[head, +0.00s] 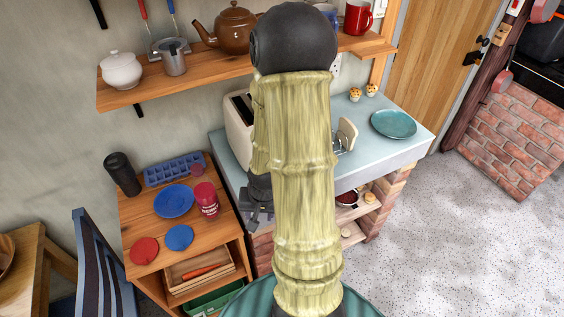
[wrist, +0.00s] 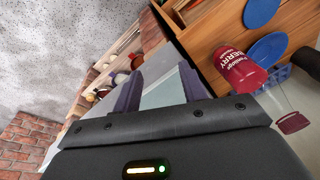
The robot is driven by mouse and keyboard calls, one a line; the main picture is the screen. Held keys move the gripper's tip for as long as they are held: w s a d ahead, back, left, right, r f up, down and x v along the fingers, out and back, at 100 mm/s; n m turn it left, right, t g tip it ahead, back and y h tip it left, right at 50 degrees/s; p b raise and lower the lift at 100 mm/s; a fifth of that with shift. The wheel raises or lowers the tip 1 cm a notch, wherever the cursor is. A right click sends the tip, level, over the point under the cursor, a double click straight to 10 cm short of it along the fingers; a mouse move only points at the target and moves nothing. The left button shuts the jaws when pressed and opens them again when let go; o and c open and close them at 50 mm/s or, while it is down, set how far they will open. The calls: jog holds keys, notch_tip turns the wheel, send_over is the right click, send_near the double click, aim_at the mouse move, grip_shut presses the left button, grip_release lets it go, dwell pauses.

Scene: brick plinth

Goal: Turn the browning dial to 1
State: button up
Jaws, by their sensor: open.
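A cream toaster (head: 237,128) stands on the pale blue counter (head: 405,150) against the wall. My arm covers most of it in the head view, and its browning dial is not visible in either view. My gripper (head: 258,214) is low by the counter's front left edge, in front of the toaster. In the wrist view my gripper (wrist: 161,88) has its two dark fingers apart with nothing held between them. The counter (wrist: 162,92) shows between the fingers; the toaster does not show there.
A wooden cabinet (head: 147,209) at left holds a red jar (head: 206,198), a blue plate (head: 174,200), coasters, an ice tray (head: 174,169) and a black tumbler (head: 122,174). A teal plate (head: 393,124) lies on the counter's right. A shelf (head: 135,95) with pots hangs above. Floor at right is clear.

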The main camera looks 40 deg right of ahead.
jog(key=s+d+f+m+t+y+p, duration=0.2)
jog(key=s+d+f+m+t+p, duration=0.25)
jog(key=m, duration=0.95)
jog(key=d+r+m+t+h+p, duration=0.5)
jog(key=d+m, duration=0.4)
jog(key=m, duration=0.4)
jog(key=shift+w+r+m+t+h+p, duration=0.35)
jog(key=shift+r+t+p, duration=0.25)
jog(key=shift+r+t, duration=0.3)
jog(key=b+x, duration=0.1)
jog(key=x, duration=1.6)
jog(key=shift+w+d+f+b, duration=0.1)
jog(key=shift+f+b, duration=0.1)
jog(key=shift+b, duration=0.2)
